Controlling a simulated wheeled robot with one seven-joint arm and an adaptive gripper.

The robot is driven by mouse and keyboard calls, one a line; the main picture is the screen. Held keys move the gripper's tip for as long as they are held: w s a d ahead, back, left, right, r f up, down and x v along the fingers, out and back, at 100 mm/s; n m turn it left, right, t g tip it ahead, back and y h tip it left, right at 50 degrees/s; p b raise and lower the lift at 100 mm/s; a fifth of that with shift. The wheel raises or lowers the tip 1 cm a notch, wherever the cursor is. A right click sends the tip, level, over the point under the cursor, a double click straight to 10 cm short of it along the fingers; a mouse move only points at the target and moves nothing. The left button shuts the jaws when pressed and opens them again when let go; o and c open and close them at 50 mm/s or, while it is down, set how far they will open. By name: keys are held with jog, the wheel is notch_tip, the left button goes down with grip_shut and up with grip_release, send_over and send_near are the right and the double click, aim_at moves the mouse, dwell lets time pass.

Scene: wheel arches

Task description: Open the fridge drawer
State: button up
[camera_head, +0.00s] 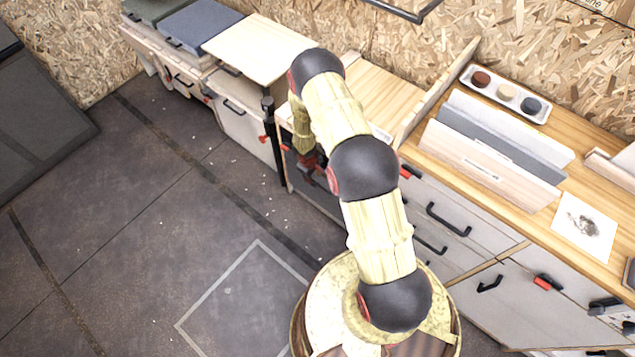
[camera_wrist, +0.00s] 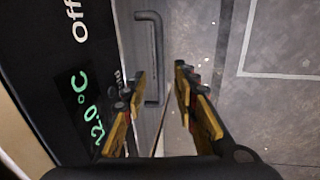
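In the wrist view, the fridge drawer's front (camera_wrist: 124,28) is a narrow grey face carrying a dark bar handle (camera_wrist: 153,60). A black fridge panel (camera_wrist: 45,95) with a green temperature readout and the word "Off" lies to its left. My gripper (camera_wrist: 161,75) is open, with one finger on each side of the handle's lower part in the picture. I see no contact, and the depth between fingers and handle is unclear. In the head view, my gripper (camera_head: 311,163) is low by the dark cabinet front, largely hidden by my arm. The drawer's handle is hidden there.
A wooden counter (camera_head: 400,97) runs above. Grey drawers with black handles (camera_head: 448,220) stand to the right, and more light cabinets (camera_head: 243,125) to the left. A dark post (camera_head: 272,140) stands just left of my gripper. The dark floor (camera_head: 150,235) is clear.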

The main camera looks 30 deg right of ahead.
aim_at(317, 183)
jog(key=f, duration=0.1)
jog(key=f+b, duration=0.1)
jog(key=f, duration=0.1)
jog(key=d+f, duration=0.1)
jog(key=f, duration=0.1)
jog(key=shift+w+f, duration=0.15)
jog(key=shift+w, duration=0.05)
jog(key=c, duration=0.3)
jog(key=c, duration=0.4)
grip_shut()
